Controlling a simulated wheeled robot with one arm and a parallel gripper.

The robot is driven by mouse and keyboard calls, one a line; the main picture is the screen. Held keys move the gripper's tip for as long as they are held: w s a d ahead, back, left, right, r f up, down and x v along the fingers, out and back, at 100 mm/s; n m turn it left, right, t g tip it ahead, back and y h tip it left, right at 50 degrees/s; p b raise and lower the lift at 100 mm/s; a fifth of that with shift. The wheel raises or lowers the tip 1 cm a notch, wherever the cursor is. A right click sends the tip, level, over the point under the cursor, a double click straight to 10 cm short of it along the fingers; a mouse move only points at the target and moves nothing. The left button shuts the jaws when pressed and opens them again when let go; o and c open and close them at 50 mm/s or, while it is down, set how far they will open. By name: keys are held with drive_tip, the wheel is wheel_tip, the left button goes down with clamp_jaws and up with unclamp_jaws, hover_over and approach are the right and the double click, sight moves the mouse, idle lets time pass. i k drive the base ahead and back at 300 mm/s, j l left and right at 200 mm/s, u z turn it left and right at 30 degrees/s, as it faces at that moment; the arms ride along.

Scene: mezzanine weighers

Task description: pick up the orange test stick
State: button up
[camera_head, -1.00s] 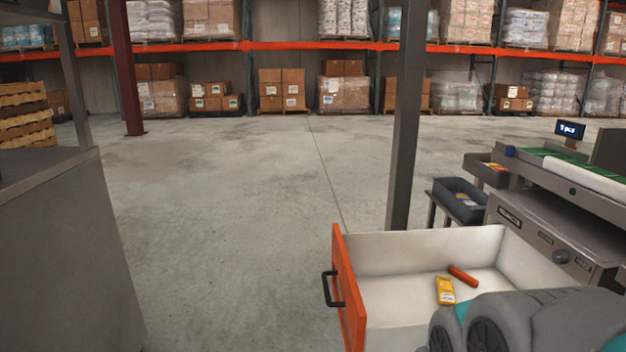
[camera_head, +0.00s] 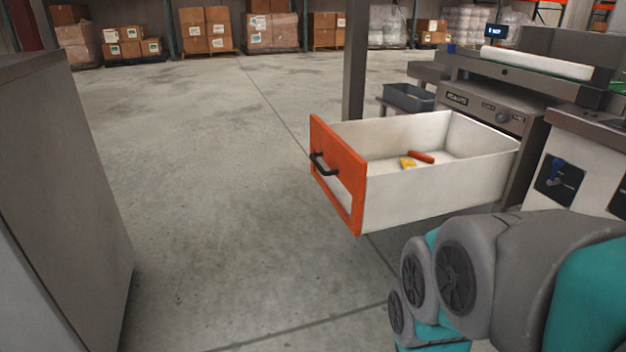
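The orange test stick (camera_head: 421,157) lies on the floor of an open white drawer (camera_head: 430,187) with an orange front (camera_head: 338,178) and a black handle (camera_head: 322,163). A yellow packet (camera_head: 407,163) lies beside the stick, on its left. The drawer's near wall hides part of the drawer floor. My arm shows at the lower right, in front of the drawer and apart from it. My gripper is not in view.
A weighing machine (camera_head: 485,101) with a small display (camera_head: 496,31) stands behind the drawer at the right. A dark post (camera_head: 354,70) rises behind the drawer. A grey cabinet (camera_head: 62,180) stands at the left. The concrete floor (camera_head: 220,190) between is clear.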

sight(421, 158)
drive_tip(key=j, duration=0.1)
drive_tip(key=i+l+z, duration=0.55)
drive_tip(key=i, duration=0.35)
drive_tip(key=i+l+u, duration=0.2)
drive_tip(key=u, duration=0.25)
drive_tip(key=i+l+u, duration=0.25)
drive_tip(key=u, duration=0.25)
drive_tip(key=i+l+u, duration=0.15)
drive_tip(key=l+u, duration=0.3)
drive_tip(key=j, duration=0.1)
